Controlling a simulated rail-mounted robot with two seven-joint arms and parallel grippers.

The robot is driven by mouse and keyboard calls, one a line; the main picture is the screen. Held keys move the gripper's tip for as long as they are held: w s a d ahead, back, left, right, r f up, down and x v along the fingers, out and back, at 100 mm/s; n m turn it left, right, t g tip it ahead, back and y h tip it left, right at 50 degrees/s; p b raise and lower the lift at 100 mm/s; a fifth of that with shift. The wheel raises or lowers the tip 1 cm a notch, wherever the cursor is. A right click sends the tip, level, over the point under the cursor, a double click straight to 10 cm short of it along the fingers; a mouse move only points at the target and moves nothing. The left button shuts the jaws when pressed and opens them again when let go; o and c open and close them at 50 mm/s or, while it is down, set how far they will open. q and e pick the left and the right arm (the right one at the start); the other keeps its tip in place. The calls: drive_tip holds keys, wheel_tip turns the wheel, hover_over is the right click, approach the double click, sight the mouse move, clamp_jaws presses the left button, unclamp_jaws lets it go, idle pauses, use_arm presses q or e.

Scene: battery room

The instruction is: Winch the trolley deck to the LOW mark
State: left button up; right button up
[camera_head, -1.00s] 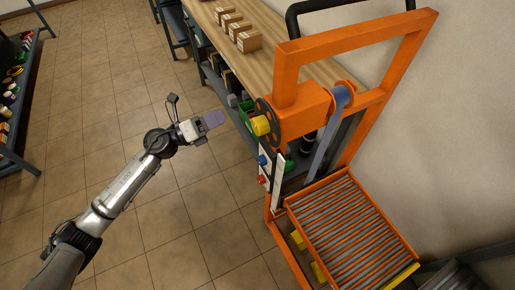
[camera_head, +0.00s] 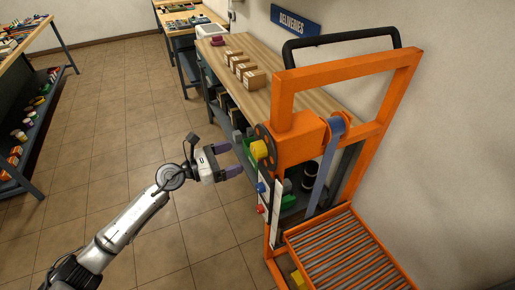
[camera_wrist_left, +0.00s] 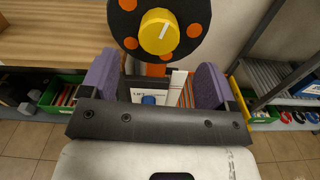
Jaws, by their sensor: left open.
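The orange trolley (camera_head: 298,97) stands at the right of the head view. Its roller deck (camera_head: 346,250) sits low in the frame, and a grey strap (camera_head: 325,172) hangs from a spool on the top beam. A black winch wheel with a yellow knob (camera_head: 259,150) is on the trolley's left side; the knob also shows in the left wrist view (camera_wrist_left: 159,31), with a white line on it. My left gripper (camera_head: 233,160) is open and empty, a little left of the knob and apart from it. Blue (camera_head: 261,188) and red buttons (camera_head: 260,209) sit below the wheel. My right gripper is out of view.
A wooden bench (camera_head: 255,104) with several cardboard boxes (camera_head: 255,80) stands behind the trolley. A "DELIVERIES" sign (camera_head: 296,20) hangs on the wall.

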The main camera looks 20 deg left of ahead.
sight(253, 151)
use_arm(q)
drive_tip(key=x, duration=0.7)
drive_tip(key=shift+f, duration=0.1)
drive_tip(key=shift+x, duration=0.8)
